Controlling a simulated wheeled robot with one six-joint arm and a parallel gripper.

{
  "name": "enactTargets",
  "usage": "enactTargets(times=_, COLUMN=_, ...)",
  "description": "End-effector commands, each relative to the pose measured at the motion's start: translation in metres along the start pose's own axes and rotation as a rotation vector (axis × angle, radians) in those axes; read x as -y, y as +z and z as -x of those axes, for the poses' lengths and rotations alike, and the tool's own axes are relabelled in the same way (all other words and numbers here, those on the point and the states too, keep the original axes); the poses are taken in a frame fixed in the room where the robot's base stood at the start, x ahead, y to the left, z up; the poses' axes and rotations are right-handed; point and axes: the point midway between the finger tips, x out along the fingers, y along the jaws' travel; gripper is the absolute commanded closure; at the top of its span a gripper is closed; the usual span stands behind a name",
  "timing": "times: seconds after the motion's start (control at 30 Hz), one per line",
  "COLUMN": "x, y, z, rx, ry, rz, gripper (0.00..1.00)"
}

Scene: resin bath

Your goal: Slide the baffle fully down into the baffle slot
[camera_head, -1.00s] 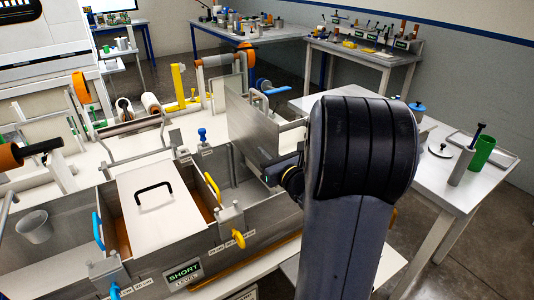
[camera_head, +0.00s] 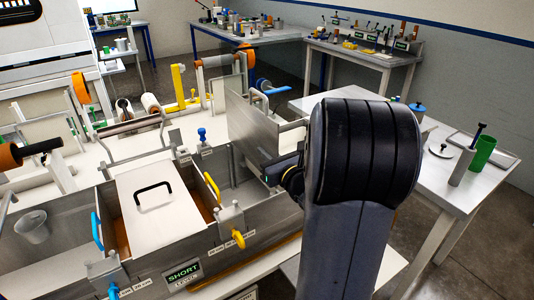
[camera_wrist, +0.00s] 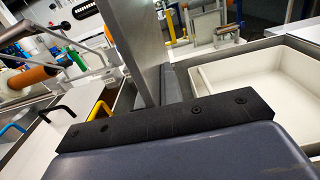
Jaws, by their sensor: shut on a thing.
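The baffle (camera_head: 252,125) is a flat grey metal plate standing upright over the right part of the metal bath (camera_head: 150,250). In the wrist view the plate (camera_wrist: 132,45) rises just beyond the black gripper body. My gripper (camera_head: 283,168) is shut on the baffle at its near right side; my arm hides much of the grip in the head view. The baffle's lower edge is down among the bath walls, and I cannot tell how deep it sits. The baffle slot itself cannot be made out clearly; a narrow upright guide (camera_head: 236,160) shows beside the plate.
A white lid with a black handle (camera_head: 153,195) covers part of the bath. Yellow (camera_head: 212,187) and blue (camera_head: 97,230) handles stand up from its dividers. A side table (camera_head: 450,185) with a green cup (camera_head: 482,152) stands right. A pale tray (camera_wrist: 265,85) shows in the wrist view.

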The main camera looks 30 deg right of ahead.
Motion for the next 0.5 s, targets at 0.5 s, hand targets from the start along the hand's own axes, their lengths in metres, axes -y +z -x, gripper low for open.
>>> enactTargets(times=0.5, x=0.000, y=-0.022, z=0.000, rx=0.005, ry=0.000, rz=0.001, gripper=1.00)
